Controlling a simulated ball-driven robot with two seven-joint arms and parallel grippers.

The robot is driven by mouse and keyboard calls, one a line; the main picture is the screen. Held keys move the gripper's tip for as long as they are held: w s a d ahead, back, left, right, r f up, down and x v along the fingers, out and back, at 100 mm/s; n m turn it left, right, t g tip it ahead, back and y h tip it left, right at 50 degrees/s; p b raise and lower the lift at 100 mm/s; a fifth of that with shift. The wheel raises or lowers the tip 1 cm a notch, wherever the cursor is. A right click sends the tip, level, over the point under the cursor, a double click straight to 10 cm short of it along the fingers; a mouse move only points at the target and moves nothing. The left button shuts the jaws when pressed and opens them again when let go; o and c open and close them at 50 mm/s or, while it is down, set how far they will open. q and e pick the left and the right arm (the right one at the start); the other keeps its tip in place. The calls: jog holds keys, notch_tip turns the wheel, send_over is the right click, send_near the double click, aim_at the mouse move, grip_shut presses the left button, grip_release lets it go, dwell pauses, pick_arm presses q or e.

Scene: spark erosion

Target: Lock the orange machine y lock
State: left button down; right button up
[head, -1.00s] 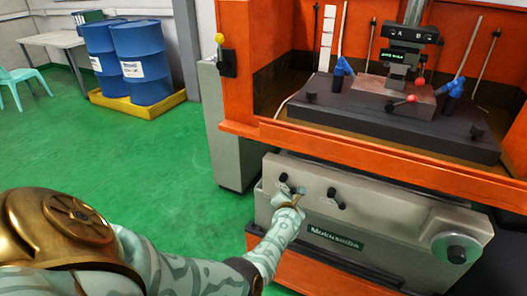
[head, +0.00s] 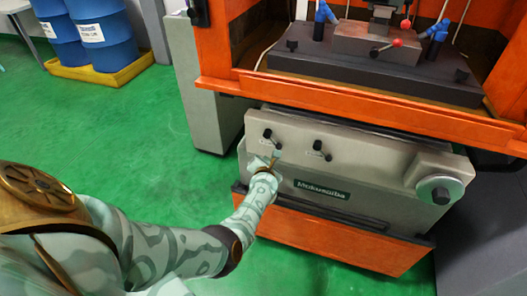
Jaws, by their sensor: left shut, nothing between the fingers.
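The orange machine (head: 340,245) has a grey front panel with two black lock levers. The left lever (head: 269,136) has its handle tilted down and to the right. The right lever (head: 319,147) has its handle pointing down and to the right as well. The labels below them are too small to read, so I cannot tell which is the y lock. My left gripper (head: 273,158) is shut and empty, just below the left lever's handle; whether it touches the handle I cannot tell. My right gripper is not in view.
A round handwheel (head: 440,189) sticks out at the panel's right end. The orange table edge (head: 350,110) overhangs above the levers. Blue barrels (head: 100,35) stand on a yellow tray (head: 104,78) at the back left. The green floor to the left is clear.

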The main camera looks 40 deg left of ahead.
pick_arm(q)
jog(key=p+v, duration=0.4)
jog(key=v, duration=0.5)
jog(key=shift+d+r+p, duration=0.3)
jog(key=shift+d+r, duration=0.1)
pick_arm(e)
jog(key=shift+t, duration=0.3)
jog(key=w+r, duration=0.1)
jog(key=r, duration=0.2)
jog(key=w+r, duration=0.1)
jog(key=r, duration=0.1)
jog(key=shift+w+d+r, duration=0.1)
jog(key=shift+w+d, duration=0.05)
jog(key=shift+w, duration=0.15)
pick_arm(q)
jog(key=shift+w, duration=0.1)
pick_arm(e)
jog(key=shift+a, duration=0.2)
